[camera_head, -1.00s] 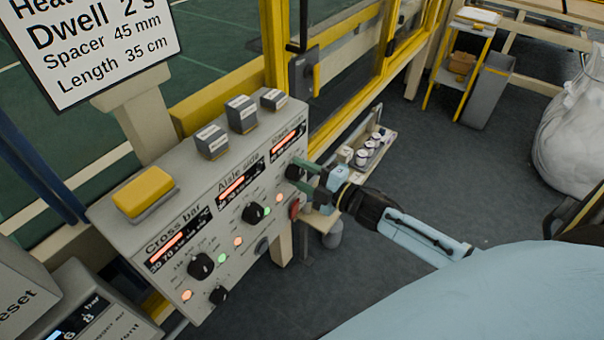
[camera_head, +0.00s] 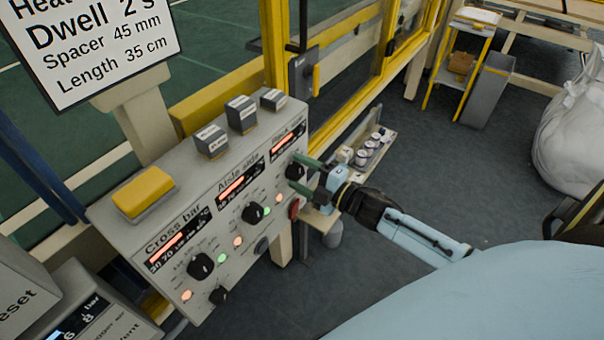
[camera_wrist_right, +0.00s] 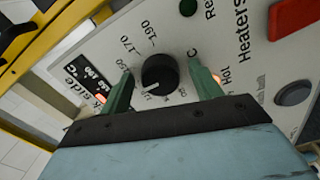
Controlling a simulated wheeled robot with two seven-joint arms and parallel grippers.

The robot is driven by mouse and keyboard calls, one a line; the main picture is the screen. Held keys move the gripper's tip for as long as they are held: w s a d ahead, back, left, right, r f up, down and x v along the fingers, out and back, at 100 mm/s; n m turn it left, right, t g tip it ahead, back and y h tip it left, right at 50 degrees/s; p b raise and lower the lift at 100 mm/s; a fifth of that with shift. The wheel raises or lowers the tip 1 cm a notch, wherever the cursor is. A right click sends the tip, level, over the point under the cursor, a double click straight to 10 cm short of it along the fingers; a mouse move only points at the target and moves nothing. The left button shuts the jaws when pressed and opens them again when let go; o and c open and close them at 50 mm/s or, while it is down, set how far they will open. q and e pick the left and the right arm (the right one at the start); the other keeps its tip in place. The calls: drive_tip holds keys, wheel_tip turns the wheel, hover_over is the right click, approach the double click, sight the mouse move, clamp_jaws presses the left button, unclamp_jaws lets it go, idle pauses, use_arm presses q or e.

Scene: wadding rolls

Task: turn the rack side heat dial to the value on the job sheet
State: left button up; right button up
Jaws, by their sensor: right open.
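The rack side heat dial is a black round knob (camera_head: 296,171) at the far right end of the grey control panel (camera_head: 225,215). In the right wrist view the dial (camera_wrist_right: 160,73) shows a white mark toward the lower left; scale numbers 150, 170 and 190 can be read beside it. My right gripper (camera_head: 306,175) is open, with one green finger on each side of the dial and visible gaps in the wrist view. The job sheet (camera_head: 95,45) stands at upper left; its heat line is cut off by the picture edge. My left gripper is out of view.
The aisle side dial (camera_head: 253,212) and cross bar dial (camera_head: 201,266) sit further left on the panel. A yellow block (camera_head: 143,190) and several grey blocks rest on top. A small shelf with cans (camera_head: 367,155) stands behind my gripper.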

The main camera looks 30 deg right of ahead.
drive_tip(key=v, duration=1.3)
drive_tip(key=shift+s, duration=0.2)
drive_tip(key=s+d+f+m+g+h, duration=0.1)
drive_tip(key=s+f+m+g+h, duration=0.35)
drive_tip(key=f, duration=0.95)
drive_tip(key=s+d+f+m+g+h, duration=0.1)
drive_tip(key=s+f+m+g+h, duration=0.15)
drive_tip(key=s+f+m, duration=0.75)
drive_tip(key=s+a+f+m+g, duration=0.1)
drive_tip(key=s+a+f+g, duration=0.3)
drive_tip(key=s+f, duration=0.5)
drive_tip(key=s+a+f+m+g, duration=0.1)
drive_tip(key=s+a+f+g, duration=0.3)
drive_tip(key=s+a+f, duration=0.3)
drive_tip(key=shift+s+a+f+m+g, duration=0.25)
drive_tip(key=shift+s+f+m+g, duration=0.1)
drive_tip(key=shift+s+f, duration=0.6)
drive_tip(key=shift+r, duration=0.1)
drive_tip(key=shift+c, duration=0.4)
